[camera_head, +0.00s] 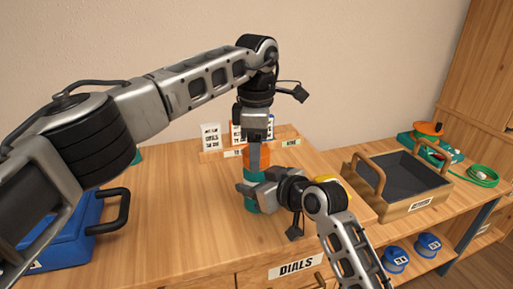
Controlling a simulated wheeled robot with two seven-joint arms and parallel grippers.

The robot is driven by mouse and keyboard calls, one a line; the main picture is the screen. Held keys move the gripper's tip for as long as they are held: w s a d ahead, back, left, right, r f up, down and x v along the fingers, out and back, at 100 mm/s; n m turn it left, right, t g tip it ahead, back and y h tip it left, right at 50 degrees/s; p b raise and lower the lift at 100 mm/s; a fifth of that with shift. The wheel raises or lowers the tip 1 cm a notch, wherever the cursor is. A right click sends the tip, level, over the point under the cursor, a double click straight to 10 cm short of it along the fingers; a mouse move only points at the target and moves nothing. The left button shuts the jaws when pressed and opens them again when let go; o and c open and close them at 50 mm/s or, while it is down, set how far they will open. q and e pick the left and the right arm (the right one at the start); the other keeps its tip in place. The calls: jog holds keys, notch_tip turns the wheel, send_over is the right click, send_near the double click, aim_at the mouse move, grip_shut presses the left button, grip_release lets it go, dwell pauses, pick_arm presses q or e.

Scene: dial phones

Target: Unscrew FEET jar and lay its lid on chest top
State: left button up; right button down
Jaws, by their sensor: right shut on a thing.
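A jar with a teal body (250,206) and an orange lid (264,160) stands upright on the wooden chest top (170,205). Its name label does not show. My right gripper (250,190) is shut around the teal body from the right and hides much of it. My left gripper (254,155) points down from above at the orange lid, with a finger in front of it. Whether its jaws are closed on the lid is unclear.
A rack with white label cards (210,137) stands behind the jar. A blue case (70,232) is at left. A wooden tray (412,203), a green cord (482,176) and blue dials (396,259) are at right. The chest top left of the jar is clear.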

pick_arm(q)
jog(key=shift+o, duration=0.5)
jog(key=shift+r, duration=2.3)
pick_arm(e)
jog(key=shift+c, duration=2.4)
grip_release()
